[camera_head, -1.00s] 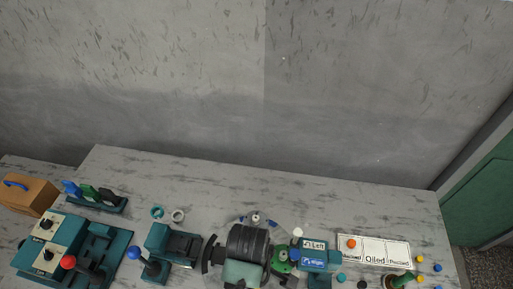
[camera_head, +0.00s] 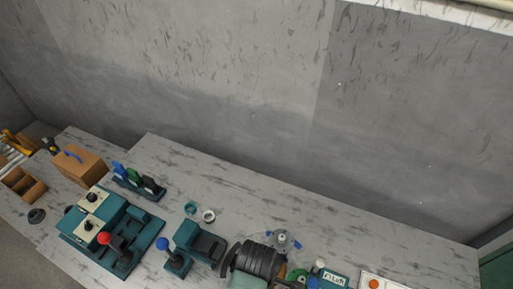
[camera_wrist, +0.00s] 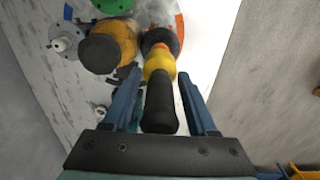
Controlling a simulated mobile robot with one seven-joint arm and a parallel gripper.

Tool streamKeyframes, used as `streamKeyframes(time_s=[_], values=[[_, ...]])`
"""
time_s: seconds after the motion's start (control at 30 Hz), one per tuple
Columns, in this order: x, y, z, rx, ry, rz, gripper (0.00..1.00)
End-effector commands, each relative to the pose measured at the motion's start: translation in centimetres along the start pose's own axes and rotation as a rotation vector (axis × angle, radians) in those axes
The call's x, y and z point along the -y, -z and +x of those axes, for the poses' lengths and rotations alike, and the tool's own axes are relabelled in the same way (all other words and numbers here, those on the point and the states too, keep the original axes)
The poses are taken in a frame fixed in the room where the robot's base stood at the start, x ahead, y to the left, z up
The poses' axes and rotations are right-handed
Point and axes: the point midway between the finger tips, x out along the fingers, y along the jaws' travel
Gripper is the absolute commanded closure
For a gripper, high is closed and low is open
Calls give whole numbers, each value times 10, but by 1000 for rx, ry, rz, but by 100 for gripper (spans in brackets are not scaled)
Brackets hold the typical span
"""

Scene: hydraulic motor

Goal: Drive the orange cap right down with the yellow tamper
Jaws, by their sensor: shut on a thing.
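The yellow tamper (camera_wrist: 160,105) has a black grip, a yellow collar and a dark round end pointing away from me in the wrist view. My gripper (camera_wrist: 161,75), with two blue fingers, is shut on its grip. A small orange round piece (camera_head: 373,284), which looks like the orange cap, sits on the white board at the bottom edge of the head view. In the wrist view an orange patch shows beside the tamper's end; I cannot tell what it is.
A yellow-orange cylinder with a dark top (camera_wrist: 100,52) is left of the tamper in the wrist view. A green round part (camera_wrist: 112,5) is beyond it. The bench's back strip is clear.

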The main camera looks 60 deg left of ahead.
Motion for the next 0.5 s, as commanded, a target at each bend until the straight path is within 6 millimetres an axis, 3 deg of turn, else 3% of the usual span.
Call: streamKeyframes(time_s=[0.33,0.5], values=[[-1,0,-1,0,-3,0,97],[-1,0,17,0,-1,1,97]])
